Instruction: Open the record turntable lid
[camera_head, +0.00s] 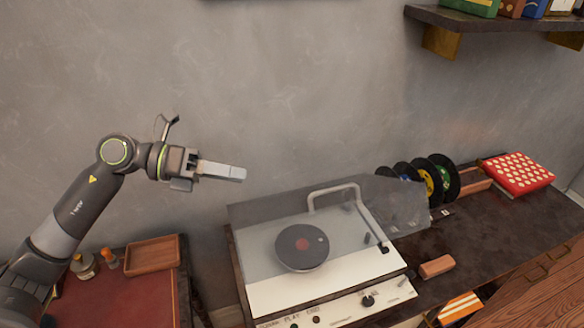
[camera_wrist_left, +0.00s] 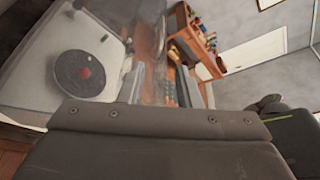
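The record turntable (camera_head: 330,290) is a pale deck on the dark counter, with a black record (camera_head: 302,247) and a red centre label. Its smoky see-through lid (camera_head: 255,235) stands tilted up over the deck; the front strip of the deck is uncovered. A pale tonearm (camera_head: 335,190) shows through the lid. My right gripper is not visible.
Several records (camera_head: 430,180) stand in a rack behind and right of the lid, near a red dotted box (camera_head: 517,172). A brown block (camera_head: 436,266) lies right of the deck. A wooden tray (camera_head: 152,255) is at the left. A shelf (camera_head: 490,22) hangs upper right.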

